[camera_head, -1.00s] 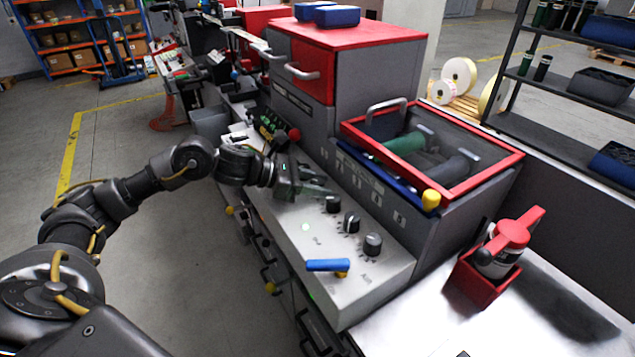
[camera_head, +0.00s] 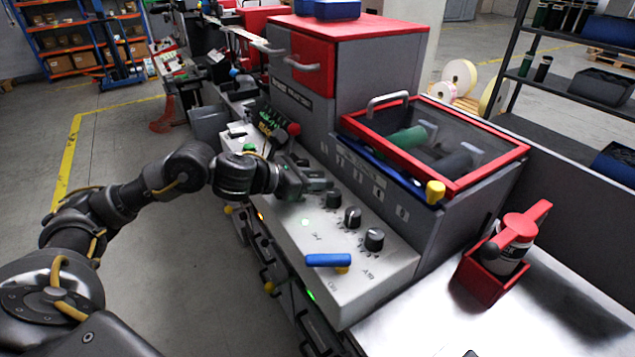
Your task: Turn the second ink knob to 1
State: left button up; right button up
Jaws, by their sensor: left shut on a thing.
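My left gripper (camera_head: 316,184) reaches over the grey control panel (camera_head: 300,235) from the left. It is shut on a knob in the row, and its fingers hide that knob, so I cannot read its setting. Three dark knobs show clear of the gripper: a near-side one (camera_head: 374,238), a middle one (camera_head: 352,216) with a pale pointer line, and one (camera_head: 333,198) close beside the fingers. The scale marks around the knobs are too small to read. My right gripper is not in view.
A blue handle (camera_head: 328,260) sits on the panel's near part. A red button (camera_head: 294,129) stands beyond my gripper. The red-framed ink unit (camera_head: 430,185) rises behind the knobs. A red holder with a bottle (camera_head: 490,275) stands at the right.

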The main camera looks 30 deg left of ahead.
pick_arm(q)
jog(key=shift+n+t+y, duration=0.5)
jog(key=shift+n+y, duration=0.4)
jog(key=o, duration=0.7)
notch_tip(320, 180, up, 3)
jog(key=p, duration=0.1)
send_over(281, 206)
jog(key=w, duration=0.3)
jog(key=shift+s+d+f, duration=0.1)
jog(key=shift+s+d, duration=0.15)
jog(key=shift+d, duration=0.2)
jog(key=shift+s+a+r+p, duration=0.15)
jog(key=shift+s+r+p, duration=0.35)
jog(key=shift+s+p, duration=0.5)
jog(key=shift+a+r+p, duration=0.1)
jog(key=shift+a+p, duration=0.05)
jog(key=shift+p, duration=0.6)
jog(key=shift+s+a+r+p, duration=0.1)
jog(key=shift+s+a+p, duration=0.05)
jog(key=shift+s+p, duration=0.2)
